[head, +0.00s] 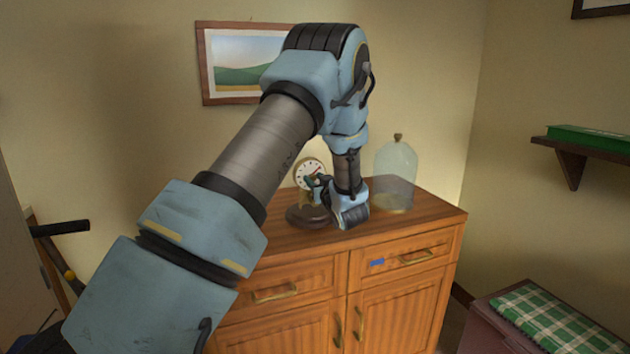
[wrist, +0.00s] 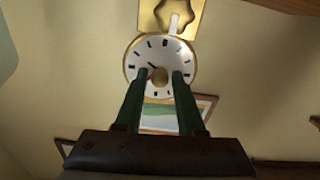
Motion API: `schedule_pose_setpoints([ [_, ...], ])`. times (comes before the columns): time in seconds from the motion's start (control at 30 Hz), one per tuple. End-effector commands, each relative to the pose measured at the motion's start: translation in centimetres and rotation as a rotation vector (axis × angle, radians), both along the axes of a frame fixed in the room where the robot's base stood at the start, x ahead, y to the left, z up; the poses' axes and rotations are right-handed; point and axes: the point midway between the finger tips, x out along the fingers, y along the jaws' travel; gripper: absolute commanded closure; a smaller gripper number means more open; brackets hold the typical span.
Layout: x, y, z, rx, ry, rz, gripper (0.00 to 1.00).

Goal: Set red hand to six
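A small clock with a white dial (head: 307,170) and gold rim stands on a dark round base (head: 303,216). Its dial (wrist: 144,88) also shows in the wrist view, with black marks and a brass centre knob (wrist: 160,78). A thin dark hand (wrist: 151,66) points up-left from the centre there; I cannot make out its colour. In the head view a small reddish line lies on the dial's right side. My gripper (wrist: 160,74) is open in front of the dial, one green finger on each side of the knob. My gripper (head: 318,183) partly hides the clock in the head view.
The clock stands on a wooden cabinet (head: 425,215). A glass dome (head: 396,172) stands close to the right of my wrist. A gold plate with a star-shaped part (wrist: 163,14) adjoins the dial in the wrist view. A framed picture (head: 240,62) hangs behind.

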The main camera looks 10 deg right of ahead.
Motion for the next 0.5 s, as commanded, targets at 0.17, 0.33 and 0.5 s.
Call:
schedule_pose_setpoints([
  [0.17, -0.01, 0.0, 0.01, 0.0, 0.0, 0.0, 0.83],
  [0.33, -0.02, 0.0, 0.01, 0.0, 0.0, 0.0, 1.0],
  [0.5, -0.02, 0.0, 0.02, 0.0, 0.0, 0.0, 1.0],
])
